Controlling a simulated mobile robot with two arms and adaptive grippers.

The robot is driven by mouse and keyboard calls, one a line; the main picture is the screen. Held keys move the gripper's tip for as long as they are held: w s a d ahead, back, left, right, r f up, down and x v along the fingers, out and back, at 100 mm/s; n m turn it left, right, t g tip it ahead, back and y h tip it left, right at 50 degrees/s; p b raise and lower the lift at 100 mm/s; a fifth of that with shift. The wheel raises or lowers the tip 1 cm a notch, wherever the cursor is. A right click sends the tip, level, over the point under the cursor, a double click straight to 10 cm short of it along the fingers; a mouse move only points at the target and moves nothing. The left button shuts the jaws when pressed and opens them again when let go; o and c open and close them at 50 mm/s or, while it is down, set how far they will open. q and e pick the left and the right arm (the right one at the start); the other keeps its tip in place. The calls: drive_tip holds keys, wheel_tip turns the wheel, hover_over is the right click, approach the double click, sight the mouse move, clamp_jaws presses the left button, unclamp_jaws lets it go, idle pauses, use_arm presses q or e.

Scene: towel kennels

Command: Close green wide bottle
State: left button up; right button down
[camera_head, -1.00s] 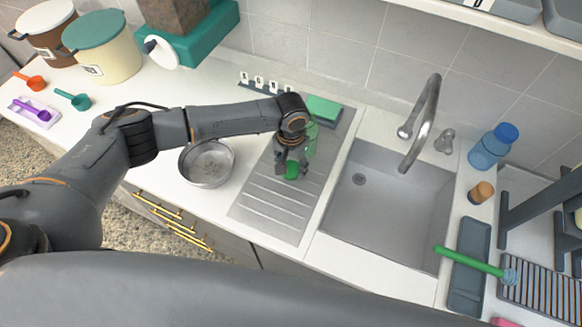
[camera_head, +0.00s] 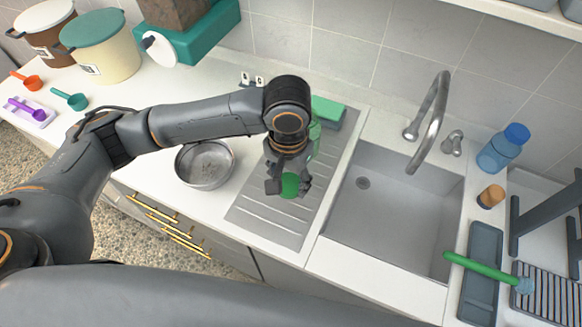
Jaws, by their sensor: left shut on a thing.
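My left gripper (camera_head: 288,184) is shut on a green round cap (camera_head: 290,185), seen above the ridged steel drainboard left of the sink. A translucent green bottle (camera_head: 315,130) stands at the back of the drainboard, just behind and right of the gripper. Most of the bottle is hidden by my left wrist, and I cannot see its mouth. The cap appears apart from the bottle. My right gripper is not in view.
A green sponge-like block (camera_head: 328,112) lies behind the bottle. A steel bowl (camera_head: 205,165) stands left of the drainboard (camera_head: 270,226). The sink (camera_head: 395,215) with its tap (camera_head: 432,110) is to the right. A blue bottle (camera_head: 502,148) stands at the far right.

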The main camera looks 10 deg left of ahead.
use_arm(q)
drive_tip(key=shift+s+d+r, duration=0.1)
drive_tip(key=shift+s+r, duration=0.2)
drive_tip(key=shift+s, duration=0.3)
drive_tip(key=shift+s+d+r, duration=0.1)
drive_tip(key=shift+s+r, duration=0.15)
drive_tip(key=shift+s, duration=0.35)
drive_tip(key=shift+s+d+r, duration=0.1)
drive_tip(key=shift+s+r, duration=0.2)
drive_tip(key=shift+s, duration=0.3)
